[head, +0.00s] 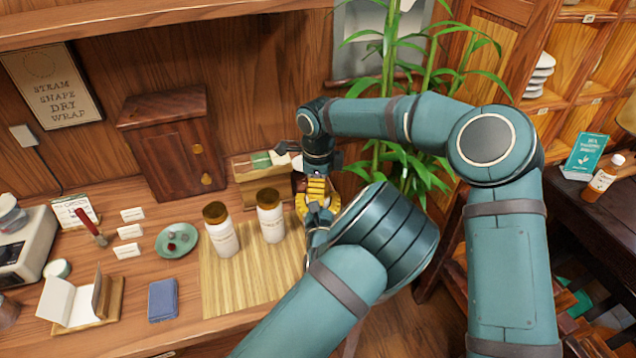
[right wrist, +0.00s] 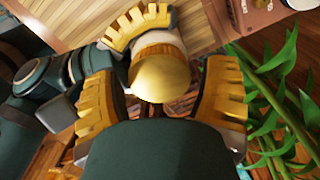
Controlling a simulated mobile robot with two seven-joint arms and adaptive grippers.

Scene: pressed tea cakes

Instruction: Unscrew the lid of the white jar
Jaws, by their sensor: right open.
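The white jar (right wrist: 158,40) shows in the right wrist view, with its round gold lid (right wrist: 160,78) facing the camera. In the head view it is hidden behind my grippers and arm. My left gripper (right wrist: 140,24) has a yellow ridged finger wrapped against the jar's body; its other finger is hidden. It appears shut on the jar, beside the mat's right edge. My right gripper (head: 318,188) points down over the same spot. Its yellow fingers are open, one on each side of the lid, with a visible gap.
Two similar white jars with dark gold lids, one left (head: 222,238) and one right (head: 270,222), stand on the bamboo mat (head: 235,295). A wooden cabinet (head: 165,150) and a small wooden box (head: 245,168) stand behind. A leafy plant (head: 385,75) is close by my right arm.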

